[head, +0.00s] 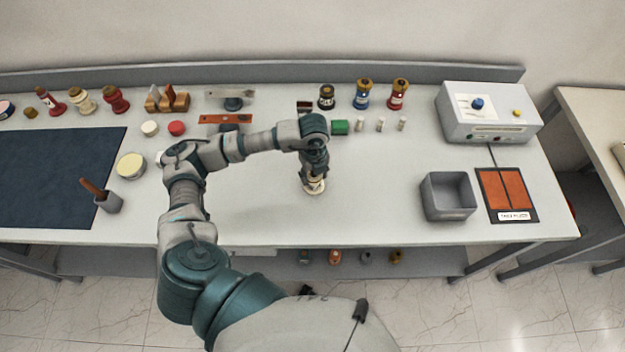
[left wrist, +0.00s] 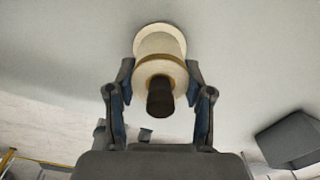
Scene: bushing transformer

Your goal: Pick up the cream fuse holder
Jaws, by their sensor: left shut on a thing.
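The cream fuse holder (head: 314,187) is on or just above the middle of the white workbench (head: 250,215), under my left gripper (head: 313,178). In the left wrist view the fuse holder (left wrist: 160,50) has a wide cream flange, a brass-coloured ring and a dark stub pointing toward the camera. The left gripper's two fingers (left wrist: 160,95) are shut on it, one on each side. I cannot tell whether its base touches the bench. My right gripper is not in view.
A grey open bin (head: 448,207) and an orange panel (head: 508,191) lie to the right, below a grey control box (head: 489,112). Bushings, including a blue one (head: 363,95), stand along the back. A dark mat (head: 55,175) covers the left. The bench between gripper and bin is clear.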

